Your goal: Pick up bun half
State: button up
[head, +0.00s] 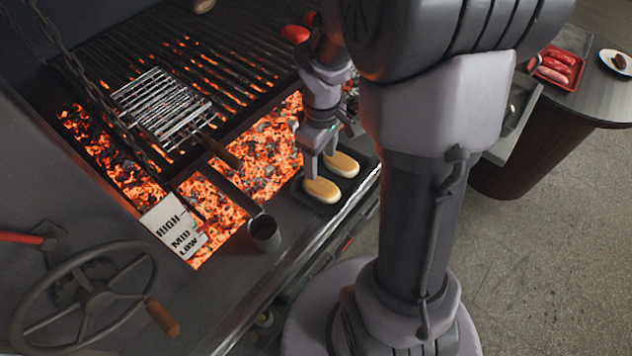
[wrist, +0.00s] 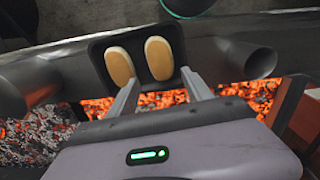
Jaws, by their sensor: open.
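Two pale, oblong bun halves lie side by side on a dark tray (head: 347,191) at the grill's front ledge. In the head view one bun half (head: 321,190) is nearer the front left and the other bun half (head: 342,164) is behind it to the right. In the wrist view the left bun half (wrist: 119,66) and the right bun half (wrist: 159,58) lie beyond my fingertips. My gripper (head: 320,167) is open and empty, pointing down over the tray; it also shows in the wrist view (wrist: 160,82). Whether a finger touches a bun cannot be told.
Glowing coals (head: 262,150) lie behind the tray. A wire grill basket (head: 160,105) rests over the grate (head: 220,50). A metal cup (head: 264,231) stands left of the tray. A handwheel (head: 85,290) is at the lower left. A red tray (head: 557,68) with sausages sits on a side table.

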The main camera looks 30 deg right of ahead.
aim_at(321, 185)
notch_tip(321, 185, down, 6)
jog(key=shift+r+b, duration=0.1)
jog(key=shift+b, duration=0.9)
jog(key=f+b, duration=0.2)
jog(key=f, duration=0.1)
jog(key=f+b, duration=0.1)
jog(key=shift+s+f, duration=0.25)
jog(key=shift+f, duration=0.1)
jog(key=shift+r, duration=0.15)
jog(key=c, duration=1)
